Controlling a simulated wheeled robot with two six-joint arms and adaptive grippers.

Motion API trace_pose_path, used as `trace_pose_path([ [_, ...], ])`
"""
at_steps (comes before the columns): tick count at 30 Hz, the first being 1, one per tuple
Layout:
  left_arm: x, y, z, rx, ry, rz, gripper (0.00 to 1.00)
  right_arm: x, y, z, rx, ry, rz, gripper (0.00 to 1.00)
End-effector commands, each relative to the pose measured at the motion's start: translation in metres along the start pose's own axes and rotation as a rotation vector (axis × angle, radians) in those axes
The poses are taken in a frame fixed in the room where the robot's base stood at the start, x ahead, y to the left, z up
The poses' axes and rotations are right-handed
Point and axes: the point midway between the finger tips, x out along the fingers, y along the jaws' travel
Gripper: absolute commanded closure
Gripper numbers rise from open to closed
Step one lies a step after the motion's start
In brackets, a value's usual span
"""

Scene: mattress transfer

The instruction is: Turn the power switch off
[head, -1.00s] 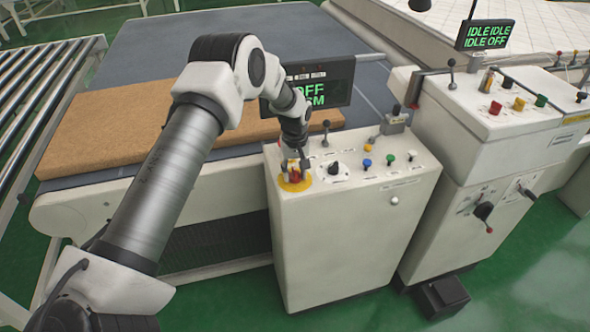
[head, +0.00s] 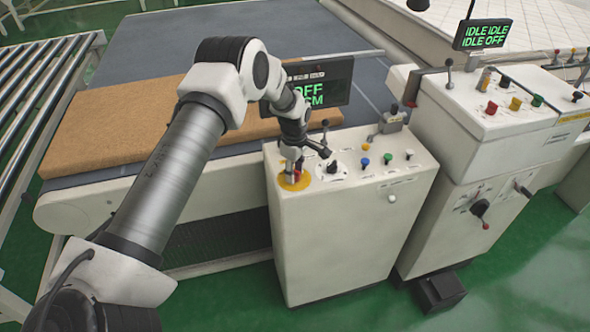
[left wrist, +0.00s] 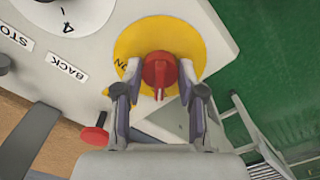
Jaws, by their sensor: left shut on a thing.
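The power switch, a red rotary knob on a round yellow plate, is at the near left corner of the white control box top (head: 345,230). It shows clearly in the left wrist view (left wrist: 158,74), with an "ON" mark on the left of its plate. My left gripper (head: 291,172) points down at it, with one finger on each side of the red knob, shut on it. The gripper partly hides the knob in the head view. The knob's pointer end lies towards the gripper in the wrist view. My right gripper is not in view.
The box top also carries a black dial (head: 332,167), coloured buttons (head: 388,158) and a lever (head: 325,130). A display reading "OFF" (head: 335,80) stands behind. A brown slab (head: 120,115) lies on the conveyor at left. A second console (head: 490,120) stands at right.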

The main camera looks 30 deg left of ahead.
Motion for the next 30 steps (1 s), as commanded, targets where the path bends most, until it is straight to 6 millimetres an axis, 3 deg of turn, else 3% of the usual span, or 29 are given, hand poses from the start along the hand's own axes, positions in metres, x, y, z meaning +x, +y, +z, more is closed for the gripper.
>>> trace_pose_path([
  [18,-0.0023,0.0024,-0.0017,-0.052,0.002,0.008,0.96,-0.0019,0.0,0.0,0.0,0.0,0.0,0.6],
  [19,-0.0023,0.0024,-0.0017,-0.052,0.002,0.008,0.57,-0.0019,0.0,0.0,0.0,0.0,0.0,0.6],
  [21,-0.0022,0.0023,-0.0015,-0.052,0.002,0.007,0.36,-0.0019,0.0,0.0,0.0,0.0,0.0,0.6],
  [30,-0.0016,0.0008,-0.0006,-0.051,0.001,0.003,0.36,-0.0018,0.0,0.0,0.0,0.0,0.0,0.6],
])
